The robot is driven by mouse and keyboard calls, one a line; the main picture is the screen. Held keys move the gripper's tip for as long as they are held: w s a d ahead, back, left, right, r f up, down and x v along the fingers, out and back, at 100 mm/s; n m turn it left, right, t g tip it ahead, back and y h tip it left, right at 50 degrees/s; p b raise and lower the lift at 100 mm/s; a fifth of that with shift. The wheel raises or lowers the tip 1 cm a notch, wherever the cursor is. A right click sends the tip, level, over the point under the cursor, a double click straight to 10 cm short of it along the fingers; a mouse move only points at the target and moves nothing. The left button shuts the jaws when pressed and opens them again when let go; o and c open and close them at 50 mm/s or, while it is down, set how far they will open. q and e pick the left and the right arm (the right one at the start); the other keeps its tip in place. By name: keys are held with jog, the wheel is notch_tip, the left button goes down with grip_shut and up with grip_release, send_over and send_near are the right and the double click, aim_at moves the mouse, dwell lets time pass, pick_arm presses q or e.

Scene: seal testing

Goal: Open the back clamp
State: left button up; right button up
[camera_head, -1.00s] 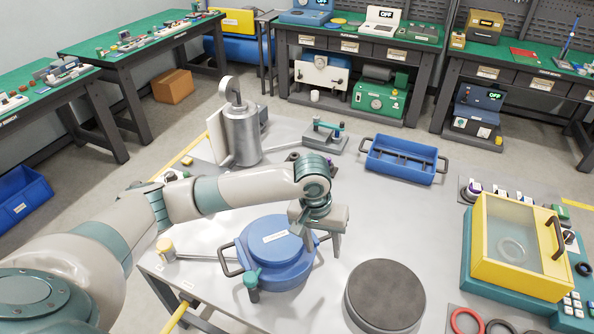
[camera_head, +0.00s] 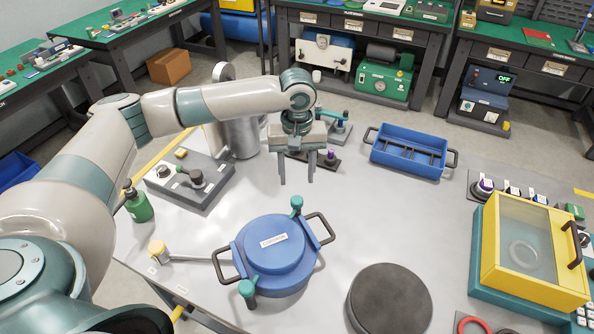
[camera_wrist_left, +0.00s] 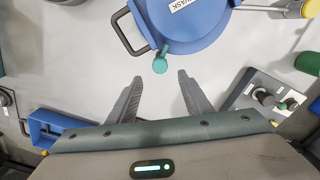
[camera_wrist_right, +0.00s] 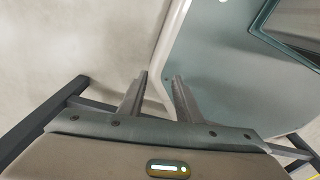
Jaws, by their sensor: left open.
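A blue round lidded vessel (camera_head: 275,243) with a white label stands on the grey table, with dark loop handles at its sides. The back clamp (camera_head: 296,205) is a teal post with a rounded knob at the vessel's back rim. The front clamp (camera_head: 247,289) is a similar teal piece at the front rim. My left gripper (camera_head: 297,180) is open and empty, above the table and behind the back clamp. In the left wrist view the back clamp's knob (camera_wrist_left: 160,64) lies just beyond and between the fingertips, apart from them. My right gripper (camera_wrist_right: 160,76) is open and empty.
A black disc (camera_head: 390,299) lies right of the vessel. A yellow-framed box (camera_head: 530,250) stands at the right and a blue tray (camera_head: 407,151) at the back. A green bottle (camera_head: 138,204) and a grey switch panel (camera_head: 188,180) are at the left. Table around the vessel's back is clear.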

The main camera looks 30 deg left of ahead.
aim_at(297, 199)
pick_arm(q)
jog(key=shift+w+a+f, duration=0.1)
jog(key=shift+w+f, duration=0.1)
jog(key=shift+f, duration=0.15)
jog(key=f+b, duration=0.2)
jog(key=b, duration=0.1)
jog(key=shift+s, duration=0.1)
jog(key=shift+f+b, duration=0.65)
jog(key=shift+b, duration=0.25)
jog(key=shift+f+b, duration=0.3)
jog(key=shift+b, duration=0.1)
jog(key=shift+f+b, duration=0.55)
jog(key=shift+b, duration=0.25)
jog(key=shift+f+p, duration=0.5)
jog(key=shift+f, duration=1.2)
jog(key=shift+p, duration=0.3)
